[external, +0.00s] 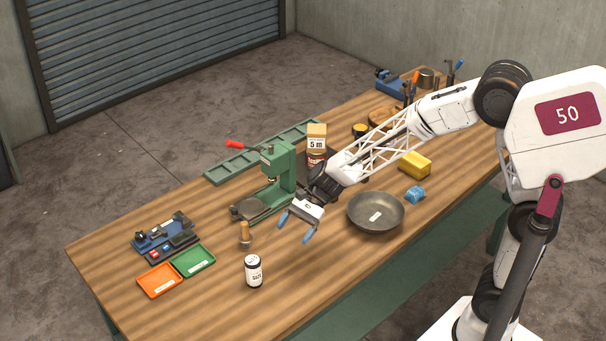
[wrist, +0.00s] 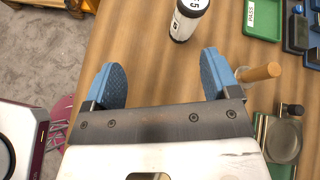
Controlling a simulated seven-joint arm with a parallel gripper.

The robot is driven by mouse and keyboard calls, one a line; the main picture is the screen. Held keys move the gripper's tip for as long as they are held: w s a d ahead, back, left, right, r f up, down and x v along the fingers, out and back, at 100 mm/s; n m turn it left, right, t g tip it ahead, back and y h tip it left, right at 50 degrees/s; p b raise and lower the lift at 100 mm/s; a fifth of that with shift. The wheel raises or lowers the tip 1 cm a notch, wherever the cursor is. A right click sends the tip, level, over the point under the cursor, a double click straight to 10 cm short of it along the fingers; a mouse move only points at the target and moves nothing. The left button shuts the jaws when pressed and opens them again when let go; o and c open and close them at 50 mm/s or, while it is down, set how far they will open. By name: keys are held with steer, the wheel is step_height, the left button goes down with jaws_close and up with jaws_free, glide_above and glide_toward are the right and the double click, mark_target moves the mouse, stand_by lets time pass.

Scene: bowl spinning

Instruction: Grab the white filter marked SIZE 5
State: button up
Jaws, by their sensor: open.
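The white filter (external: 253,271) is a white cylinder with black ends and dark print, standing upright near the front edge of the table. It also shows in the wrist view (wrist: 188,20), at the top, with a "5" on its end. My gripper (external: 295,227) is open, with blue finger pads, above the table to the right of and behind the filter. In the wrist view my gripper (wrist: 162,80) has nothing between its fingers, and the filter stands beyond the fingertips, apart from them.
A wooden-handled tool (external: 244,236) stands between the filter and the green press (external: 277,175). Orange (external: 160,281) and green (external: 194,261) trays lie to the left. A grey bowl (external: 353,212) sits right of my gripper. The wooden table (external: 205,314) is bare around the filter.

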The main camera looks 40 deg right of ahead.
mark_target(253, 266)
steer(key=w+a+f+m+y, duration=0.2)
steer(key=w+a+f+m, duration=0.1)
steer(key=a, duration=0.4)
steer(key=shift+w+f+m, duration=0.3)
steer(key=shift+w+f, duration=0.2)
steer(key=shift+f, duration=0.4)
steer(key=shift+x, duration=1.25)
steer(key=shift+a+f, duration=0.1)
steer(key=shift+x, duration=2.5)
steer(key=shift+s, duration=0.15)
